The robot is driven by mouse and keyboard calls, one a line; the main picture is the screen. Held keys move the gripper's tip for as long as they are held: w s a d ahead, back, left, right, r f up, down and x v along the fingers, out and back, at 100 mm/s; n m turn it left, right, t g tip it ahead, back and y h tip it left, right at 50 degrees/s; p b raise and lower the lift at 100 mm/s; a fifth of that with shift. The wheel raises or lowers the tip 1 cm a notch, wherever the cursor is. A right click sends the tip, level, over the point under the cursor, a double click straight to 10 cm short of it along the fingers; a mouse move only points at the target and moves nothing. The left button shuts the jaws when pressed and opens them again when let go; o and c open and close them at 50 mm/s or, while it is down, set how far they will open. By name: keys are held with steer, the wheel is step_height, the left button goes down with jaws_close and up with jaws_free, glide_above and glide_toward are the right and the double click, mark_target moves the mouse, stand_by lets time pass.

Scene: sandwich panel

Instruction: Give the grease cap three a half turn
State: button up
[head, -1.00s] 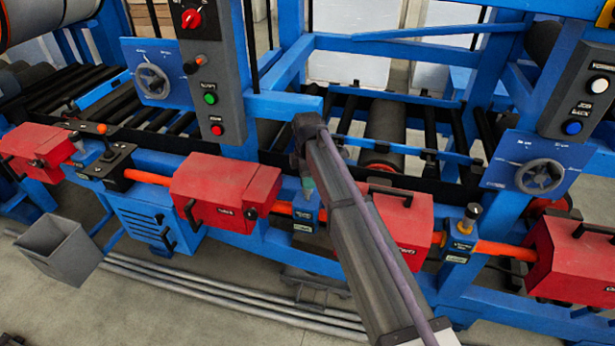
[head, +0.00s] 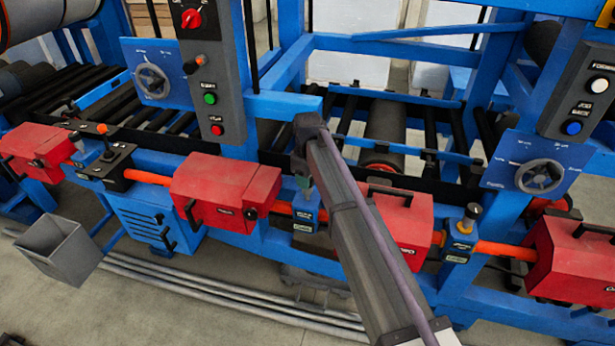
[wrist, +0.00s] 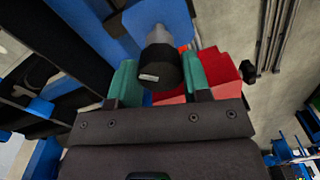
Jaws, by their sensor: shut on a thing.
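The grease cap (wrist: 160,68) is a dark, ribbed, knob-like cap with a small pale label, on a grey metal stem in front of a blue part in the wrist view. My gripper (wrist: 159,82) has green fingertips, one on each side of the cap, and is shut on it. In the head view my gripper (head: 304,186) points down at a blue mount (head: 304,216) with small labels on the machine's front rail. My arm and gripper hide the cap there. Whether it is number three cannot be read.
A red box (head: 227,190) stands left of my gripper and another (head: 403,215) right, partly behind my arm. A similar dark-topped fitting (head: 470,214) stands farther right. Handwheels (head: 152,81) and a button panel (head: 209,97) are on the frame. The floor in front holds long pipes (head: 230,298).

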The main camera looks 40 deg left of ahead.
steer(key=m, duration=1.3)
steer(key=shift+m, duration=0.4)
steer(key=m, duration=1.3)
steer(key=shift+m, duration=0.3)
steer(key=o, duration=0.9)
